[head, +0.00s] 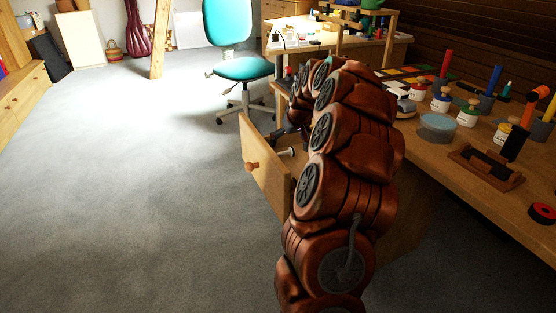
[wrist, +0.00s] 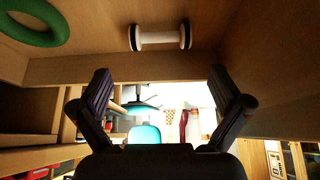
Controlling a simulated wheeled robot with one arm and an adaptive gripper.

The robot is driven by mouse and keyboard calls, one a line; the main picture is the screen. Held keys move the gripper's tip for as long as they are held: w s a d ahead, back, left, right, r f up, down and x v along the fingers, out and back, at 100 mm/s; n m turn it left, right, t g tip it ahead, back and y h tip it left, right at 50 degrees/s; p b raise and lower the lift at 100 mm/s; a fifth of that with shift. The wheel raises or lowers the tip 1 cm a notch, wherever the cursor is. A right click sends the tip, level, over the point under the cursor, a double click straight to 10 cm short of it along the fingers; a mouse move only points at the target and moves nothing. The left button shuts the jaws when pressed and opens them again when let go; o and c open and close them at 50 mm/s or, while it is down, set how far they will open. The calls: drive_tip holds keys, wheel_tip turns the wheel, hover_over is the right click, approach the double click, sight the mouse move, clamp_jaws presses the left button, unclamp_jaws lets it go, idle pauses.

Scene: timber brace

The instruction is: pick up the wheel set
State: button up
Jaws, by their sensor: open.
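The wheel set (wrist: 160,37) is a pale axle with a dark-rimmed wheel at each end. It lies on the bottom of the pulled-out wooden drawer (wrist: 100,38), at the top of the wrist view. In the head view, a small pale piece of it (head: 287,152) shows in the open drawer (head: 265,172) beside my arm. My gripper (wrist: 162,85) is open and empty, its two dark fingers spread wide. The wheel set appears beyond the fingertips, apart from them. In the head view my arm hides most of the drawer's inside.
A green ring (wrist: 35,22) lies in the drawer near the wheel set. The drawer walls stand close around my gripper. A teal chair (head: 242,68) stands behind; the grey floor at left is clear.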

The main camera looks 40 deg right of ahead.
sight(283, 153)
drive_tip(key=shift+a+b+x, duration=0.1)
drive_tip(key=shift+b+x, duration=0.05)
drive_tip(key=shift+x, duration=0.6)
drive_tip(key=shift+a+b+x, duration=0.15)
drive_tip(key=shift+x, duration=0.6)
drive_tip(key=b+x, duration=0.2)
drive_tip(key=x, duration=0.3)
drive_tip(key=shift+s+d+f, duration=0.15)
drive_tip(key=shift+c, duration=0.4)
drive_tip(key=c, duration=0.8)
